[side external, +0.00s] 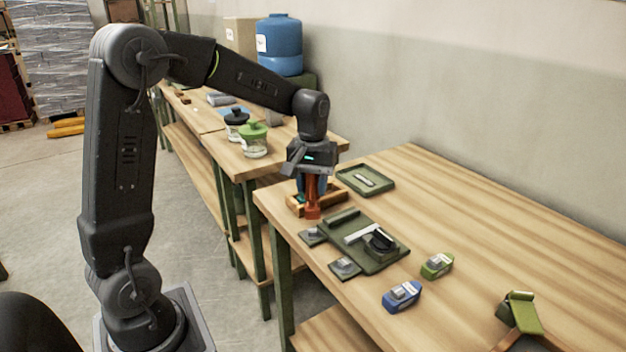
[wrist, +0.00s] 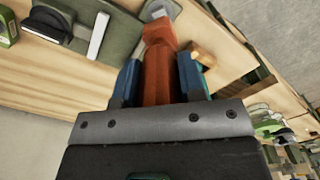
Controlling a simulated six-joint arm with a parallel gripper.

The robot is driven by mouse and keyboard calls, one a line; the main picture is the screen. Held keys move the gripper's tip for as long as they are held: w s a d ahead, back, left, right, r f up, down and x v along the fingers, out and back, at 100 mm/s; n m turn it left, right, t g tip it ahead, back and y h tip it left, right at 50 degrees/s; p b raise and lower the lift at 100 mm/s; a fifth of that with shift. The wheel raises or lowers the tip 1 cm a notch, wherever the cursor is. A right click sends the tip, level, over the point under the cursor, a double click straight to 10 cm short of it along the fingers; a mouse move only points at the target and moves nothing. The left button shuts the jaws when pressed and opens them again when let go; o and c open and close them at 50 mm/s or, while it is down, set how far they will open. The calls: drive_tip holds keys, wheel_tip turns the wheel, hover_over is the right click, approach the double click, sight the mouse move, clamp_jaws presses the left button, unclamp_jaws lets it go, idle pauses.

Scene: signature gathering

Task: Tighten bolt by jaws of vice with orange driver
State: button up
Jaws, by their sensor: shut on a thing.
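My gripper (side external: 312,184) is shut on the orange driver (side external: 313,207), which hangs down at the near left corner of the bench. In the wrist view, the blue fingers of my gripper (wrist: 159,82) clasp the driver (wrist: 157,65) from both sides, and its far end points at a small grey piece (wrist: 156,9). A dark green plate (side external: 397,251) carries a black rounded device (side external: 380,243) and a pale bar (side external: 361,233); this may be the vice. It lies right of the driver. I cannot make out the bolt.
A wooden holder (side external: 296,207) sits by the driver. Two small dark plates with grey pieces (side external: 313,237) (side external: 345,268) lie near the front edge. A green tray (side external: 377,178) is behind. Blue (side external: 402,296) and green (side external: 437,265) blocks lie to the right.

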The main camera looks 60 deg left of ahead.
sight(312, 205)
drive_tip(key=shift+f, duration=2.6)
drive_tip(key=m, duration=0.6)
drive_tip(key=shift+m, duration=0.3)
drive_tip(key=m, duration=0.6)
drive_tip(key=shift+a, duration=0.1)
drive_tip(key=shift+n, duration=0.5)
drive_tip(key=shift+r, duration=0.15)
drive_tip(key=shift+r, duration=2.15)
